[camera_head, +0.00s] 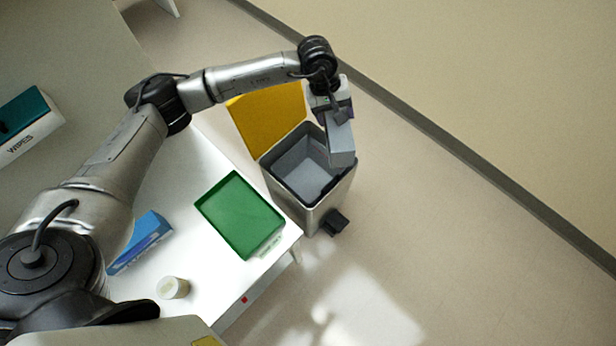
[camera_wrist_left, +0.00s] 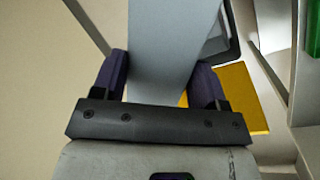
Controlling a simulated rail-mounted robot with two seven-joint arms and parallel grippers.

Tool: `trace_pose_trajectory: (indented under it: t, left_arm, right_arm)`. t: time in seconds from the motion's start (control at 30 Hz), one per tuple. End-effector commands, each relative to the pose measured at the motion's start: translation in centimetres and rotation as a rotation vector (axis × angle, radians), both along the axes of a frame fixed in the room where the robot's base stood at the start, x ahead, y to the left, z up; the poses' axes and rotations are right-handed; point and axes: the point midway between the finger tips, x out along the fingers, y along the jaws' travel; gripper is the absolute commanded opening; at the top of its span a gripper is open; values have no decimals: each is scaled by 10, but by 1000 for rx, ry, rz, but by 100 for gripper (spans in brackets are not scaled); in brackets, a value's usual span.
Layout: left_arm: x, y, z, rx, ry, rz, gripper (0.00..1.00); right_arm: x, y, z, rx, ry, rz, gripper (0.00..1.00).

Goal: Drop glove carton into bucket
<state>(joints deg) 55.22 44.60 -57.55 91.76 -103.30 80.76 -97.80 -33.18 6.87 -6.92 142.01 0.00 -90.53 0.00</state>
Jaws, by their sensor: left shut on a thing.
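My left gripper (camera_head: 338,112) is shut on a plain grey box, the glove carton (camera_head: 341,146). The carton hangs down from the jaws over the right side of the bucket's opening. In the left wrist view the carton (camera_wrist_left: 168,45) sits between the two dark fingers. The bucket (camera_head: 330,198) is a square metal bin with a grey inside and a dark rim. Its yellow lid (camera_head: 265,115) stands open at the back. The carton hides part of the rim, and I cannot tell whether its lower end is below the rim.
A white table (camera_head: 200,255) beside the bucket holds a green tray (camera_head: 240,215), a blue box (camera_head: 142,240) and a small pale jar (camera_head: 173,288). A wipes box (camera_head: 28,135) is at the far left. A black pedal (camera_head: 335,222) juts from the bucket's base. The floor to the right is clear.

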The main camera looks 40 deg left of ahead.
Motion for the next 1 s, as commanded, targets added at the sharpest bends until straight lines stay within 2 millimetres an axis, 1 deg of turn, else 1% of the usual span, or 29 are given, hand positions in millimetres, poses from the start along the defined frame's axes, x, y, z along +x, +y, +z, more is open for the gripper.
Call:
trace_pose_trajectory:
  t: [0.03, 0.07, 0.1, 0.17, 0.2, 0.27, 0.3, 0.37, 0.4, 0.5, 0.6, 0.7, 0.8, 1.0]
  left_arm:
    - [5, 9, -44, 2, 4, 66, 32]
    - [8, 14, -60, 2, 5, 106, 32]
    - [11, 20, -82, 2, 5, 160, 32]
    - [16, 31, -114, 3, 5, 239, 32]
    - [19, 38, -135, 3, 5, 288, 32]
    - [22, 49, -165, 3, 3, 360, 32]
    - [24, 56, -185, 3, 4, 406, 32]
    - [26, 67, -212, 3, 2, 469, 32]
    - [26, 74, -229, 3, 3, 509, 32]
    - [27, 90, -265, 1, 1, 593, 32]
    - [27, 103, -294, 1, 1, 660, 32]
    - [26, 113, -314, 1, 1, 708, 32]
    - [26, 119, -327, 0, 0, 738, 32]
    - [25, 124, -338, -1, -1, 761, 32]
  right_arm:
    - [0, 0, -29, -1, 0, 1, 43]
    - [0, -1, -37, -2, 0, 2, 43]
    - [0, -1, -47, -2, 0, 1, 43]
    - [0, -1, -63, -4, -1, 2, 43]
    - [0, -1, -73, -4, -1, 2, 43]
    - [0, -1, -88, -4, -1, 2, 43]
    - [0, -1, -98, -4, -1, 2, 43]
    - [0, -1, -111, -4, -1, 2, 43]
    - [0, -1, -119, -4, -1, 2, 43]
    - [0, -1, -136, -4, -1, 2, 43]
    - [0, -1, -150, -4, -1, 2, 43]
    - [0, -1, -159, -2, 0, 1, 43]
    - [0, -1, -164, -2, -1, 0, 43]
    - [0, 0, -170, 2, -1, -2, 43]
